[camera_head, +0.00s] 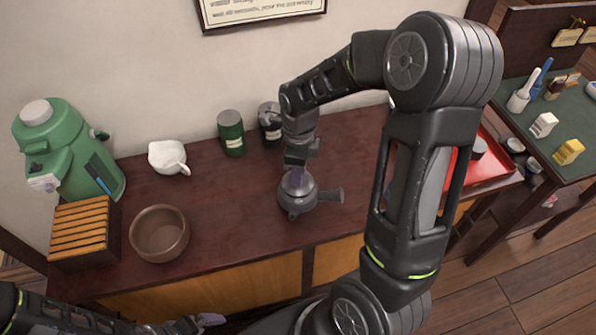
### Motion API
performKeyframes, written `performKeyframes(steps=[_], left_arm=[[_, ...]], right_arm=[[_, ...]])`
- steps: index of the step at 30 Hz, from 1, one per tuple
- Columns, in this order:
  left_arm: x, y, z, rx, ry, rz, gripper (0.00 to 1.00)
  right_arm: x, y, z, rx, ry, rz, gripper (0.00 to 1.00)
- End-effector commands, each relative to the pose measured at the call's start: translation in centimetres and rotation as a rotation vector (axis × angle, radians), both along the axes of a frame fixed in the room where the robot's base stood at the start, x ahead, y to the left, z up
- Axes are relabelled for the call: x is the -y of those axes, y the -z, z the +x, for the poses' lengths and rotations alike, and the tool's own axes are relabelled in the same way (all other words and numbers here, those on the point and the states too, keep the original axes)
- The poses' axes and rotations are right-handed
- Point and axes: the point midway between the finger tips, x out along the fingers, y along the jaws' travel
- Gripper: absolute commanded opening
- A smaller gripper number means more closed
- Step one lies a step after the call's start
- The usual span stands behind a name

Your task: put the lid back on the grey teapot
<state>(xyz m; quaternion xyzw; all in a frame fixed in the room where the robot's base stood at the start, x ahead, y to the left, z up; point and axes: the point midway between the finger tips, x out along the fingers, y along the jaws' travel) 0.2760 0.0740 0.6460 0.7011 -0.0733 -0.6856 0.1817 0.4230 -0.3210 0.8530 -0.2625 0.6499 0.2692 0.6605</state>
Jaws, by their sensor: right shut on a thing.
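The grey teapot (295,204) stands upright on the dark wooden counter, its side handle pointing right. My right gripper (297,175) comes down from above, directly over the teapot's mouth, and is shut on the lid. The lid is mostly hidden by the fingers, and I cannot tell whether it touches the teapot's rim. My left gripper (212,320) is low at the bottom edge, in front of the counter and away from the teapot; its jaw state is unclear.
On the counter (230,255) are a brown bowl (160,250), a slatted wooden box (78,230), a green dispenser (62,150), a white pouring bowl (165,155), a green canister (231,135) and a dark canister (269,125). A red tray (490,172) lies right, behind my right arm.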

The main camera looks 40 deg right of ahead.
Motion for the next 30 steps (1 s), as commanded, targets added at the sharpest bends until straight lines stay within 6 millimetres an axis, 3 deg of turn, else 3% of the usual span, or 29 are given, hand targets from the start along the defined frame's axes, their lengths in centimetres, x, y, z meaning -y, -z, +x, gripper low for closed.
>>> performKeyframes(steps=[21,22,30], left_arm=[[0.0,0.16,0.0,0.0,0.0,0.0,1.0],[0.0,0.16,0.0,0.0,0.0,0.0,1.0],[0.0,0.16,0.0,0.0,0.0,0.0,1.0]], right_arm=[[0.03,0.05,-0.01,0.0,0.0,0.0,0.0],[0.03,0.05,-0.01,0.0,0.0,0.0,0.2],[0.03,0.05,-0.01,0.0,0.0,0.0,0.42]])
